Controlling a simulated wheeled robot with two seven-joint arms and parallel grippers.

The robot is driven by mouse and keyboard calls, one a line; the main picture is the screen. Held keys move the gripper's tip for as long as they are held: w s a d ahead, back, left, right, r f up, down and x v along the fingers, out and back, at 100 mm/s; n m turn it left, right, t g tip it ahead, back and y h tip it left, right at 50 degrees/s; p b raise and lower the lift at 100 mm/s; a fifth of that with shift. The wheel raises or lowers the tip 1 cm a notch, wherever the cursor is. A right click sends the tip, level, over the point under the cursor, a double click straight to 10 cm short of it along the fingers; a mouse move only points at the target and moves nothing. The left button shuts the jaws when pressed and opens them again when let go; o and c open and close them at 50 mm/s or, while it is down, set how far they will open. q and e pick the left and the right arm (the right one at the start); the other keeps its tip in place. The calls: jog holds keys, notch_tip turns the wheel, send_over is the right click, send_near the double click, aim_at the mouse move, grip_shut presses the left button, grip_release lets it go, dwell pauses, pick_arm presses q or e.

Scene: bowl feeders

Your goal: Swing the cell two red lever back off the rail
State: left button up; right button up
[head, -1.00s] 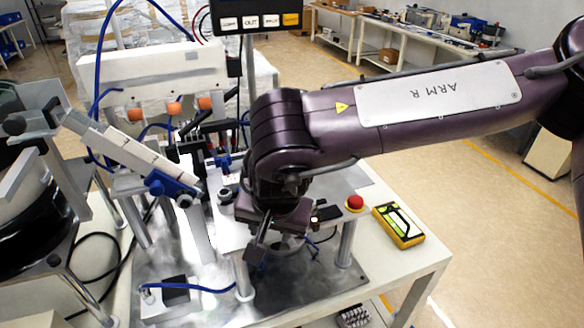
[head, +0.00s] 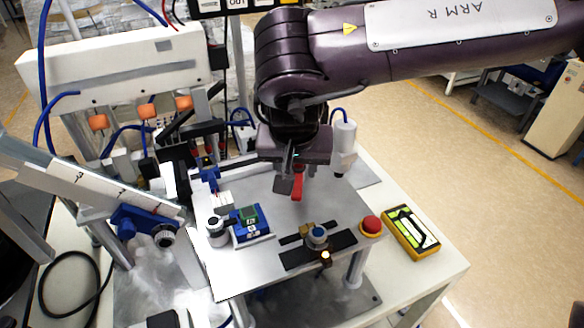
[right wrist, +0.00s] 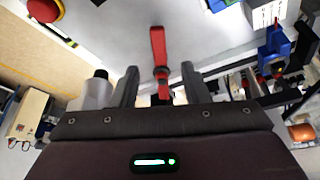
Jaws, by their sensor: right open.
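The red lever (head: 297,187) shows in the head view just below my right gripper, at the back part of the grey plate. In the right wrist view the lever (right wrist: 159,48) is a long red bar running between the two fingers. My right gripper (head: 290,181) is open, and in the right wrist view its fingers (right wrist: 159,84) stand on either side of the lever with a gap on each side. The lever's far end is partly hidden by the gripper. I cannot make out how the lever sits against the rail. My left gripper is not in view.
A red button (head: 371,225) and a yellow-black device (head: 411,233) are at the right. A white cylinder (head: 344,141) stands right of the gripper. A sloped white rail (head: 95,185) lies left.

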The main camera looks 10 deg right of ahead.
aim_at(297, 188)
jog(key=x, duration=0.2)
jog(key=p+x, duration=0.1)
jog(key=x, duration=0.1)
jog(key=shift+s+f, duration=0.15)
jog(key=shift+s, duration=0.25)
jog(key=shift+x, duration=1.2)
jog(key=shift+w+f, duration=0.25)
jog(key=shift+w, duration=0.05)
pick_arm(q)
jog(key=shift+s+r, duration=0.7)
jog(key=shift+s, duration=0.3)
pick_arm(e)
grip_shut()
